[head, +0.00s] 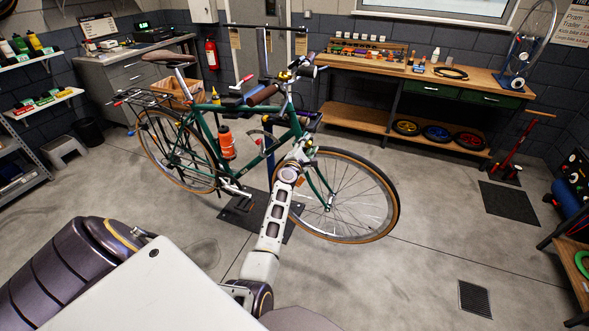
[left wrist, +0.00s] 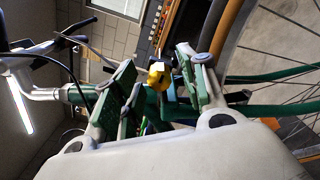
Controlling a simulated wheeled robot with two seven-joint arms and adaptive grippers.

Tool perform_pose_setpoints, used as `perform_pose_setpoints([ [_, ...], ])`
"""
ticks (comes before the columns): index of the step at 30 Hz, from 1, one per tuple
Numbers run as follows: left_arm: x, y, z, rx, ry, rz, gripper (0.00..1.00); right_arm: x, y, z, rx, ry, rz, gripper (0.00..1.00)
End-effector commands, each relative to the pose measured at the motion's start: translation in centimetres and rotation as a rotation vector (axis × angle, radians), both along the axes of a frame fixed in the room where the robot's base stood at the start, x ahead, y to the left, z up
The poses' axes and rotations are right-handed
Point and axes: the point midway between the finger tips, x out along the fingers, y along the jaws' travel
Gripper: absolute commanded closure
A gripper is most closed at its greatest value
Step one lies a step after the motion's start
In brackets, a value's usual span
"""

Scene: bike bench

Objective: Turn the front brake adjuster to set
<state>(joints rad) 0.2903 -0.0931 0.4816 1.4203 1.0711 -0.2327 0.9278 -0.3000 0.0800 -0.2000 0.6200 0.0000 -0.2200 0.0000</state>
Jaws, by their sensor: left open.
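The green bicycle (head: 196,135) stands in the middle of the head view, front wheel to the right. My left gripper (head: 302,143) reaches up to its front end, beside the fork crown and head tube. In the left wrist view my left gripper (left wrist: 165,88) is open, its two green-padded fingers apart. A small yellow knob (left wrist: 158,75), seemingly the brake adjuster, shows between the fingers, beyond the fingertips or level with them; I cannot tell which. No grip on it shows. In the head view my wrist hides this spot. My right gripper is in neither view.
The front wheel (head: 350,195) is close to the right of my arm. Handlebars with cables (head: 290,75) rise above my gripper. A wooden workbench (head: 450,75) stands along the back wall. An orange bottle (head: 226,143) is on the frame. The floor to the right is mostly clear.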

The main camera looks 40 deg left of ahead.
Motion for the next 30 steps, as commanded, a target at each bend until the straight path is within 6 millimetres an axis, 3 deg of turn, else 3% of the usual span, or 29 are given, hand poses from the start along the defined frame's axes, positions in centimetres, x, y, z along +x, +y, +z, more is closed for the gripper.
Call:
perform_pose_setpoints([
  [30, 0.0, 0.0, 0.0, 0.986, 0.237, 0.0, 0.57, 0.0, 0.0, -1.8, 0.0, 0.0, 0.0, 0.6],
])
